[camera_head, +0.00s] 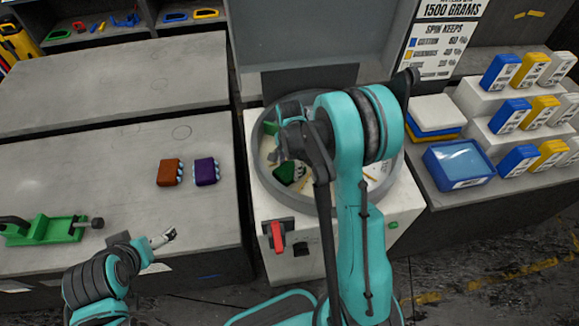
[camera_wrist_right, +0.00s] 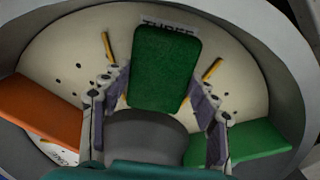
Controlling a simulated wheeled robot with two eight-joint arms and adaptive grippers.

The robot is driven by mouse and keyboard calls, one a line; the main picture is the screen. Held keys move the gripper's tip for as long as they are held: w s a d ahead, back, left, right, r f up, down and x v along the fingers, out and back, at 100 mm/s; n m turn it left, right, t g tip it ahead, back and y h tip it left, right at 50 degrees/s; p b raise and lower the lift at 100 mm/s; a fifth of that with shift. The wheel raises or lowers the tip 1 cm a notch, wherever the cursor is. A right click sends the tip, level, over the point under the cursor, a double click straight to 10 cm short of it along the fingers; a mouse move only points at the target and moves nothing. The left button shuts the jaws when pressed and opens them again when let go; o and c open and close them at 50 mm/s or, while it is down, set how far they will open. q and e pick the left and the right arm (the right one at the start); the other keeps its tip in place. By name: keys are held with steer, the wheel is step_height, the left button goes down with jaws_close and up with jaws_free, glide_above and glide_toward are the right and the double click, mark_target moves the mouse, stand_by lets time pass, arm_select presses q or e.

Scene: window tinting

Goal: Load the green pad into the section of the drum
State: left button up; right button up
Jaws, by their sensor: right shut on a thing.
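The open round drum (camera_head: 266,185) is in the middle of the head view. My right gripper (camera_wrist_right: 160,90) is inside its opening, shut on the dark green pad (camera_wrist_right: 166,66). In the right wrist view the pad stands out beyond the fingers, in front of the pale drum back and below a label reading "THREE" (camera_wrist_right: 170,23). The pad also shows in the head view (camera_head: 286,174). Whether it touches the drum is unclear. My left gripper (camera_head: 163,238) is away from the drum, over the left table's front edge; its jaw opening is too small to judge.
Inside the drum, an orange panel (camera_wrist_right: 40,108) is at the left and a brighter green one (camera_wrist_right: 250,143) at the right, with yellow strips (camera_wrist_right: 108,48) between. Orange (camera_head: 170,173) and purple (camera_head: 207,171) blocks lie on the left table. A blue tray (camera_head: 484,182) is at the right.

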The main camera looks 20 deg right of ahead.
mark_target(289, 170)
steer(key=o, duration=1.3)
step_height(289, 170, up, 12)
steer(key=s+a+r+n+t, duration=0.3)
steer(key=s+n, duration=0.4)
steer(key=s, duration=0.1)
steer(key=s+a+r+n+t, duration=0.3)
steer(key=s+a+n+t, duration=0.1)
steer(key=s+n, duration=0.3)
steer(key=shift+s+a+n, duration=0.2)
steer(key=shift+s+n, duration=0.2)
steer(key=shift+s, duration=0.55)
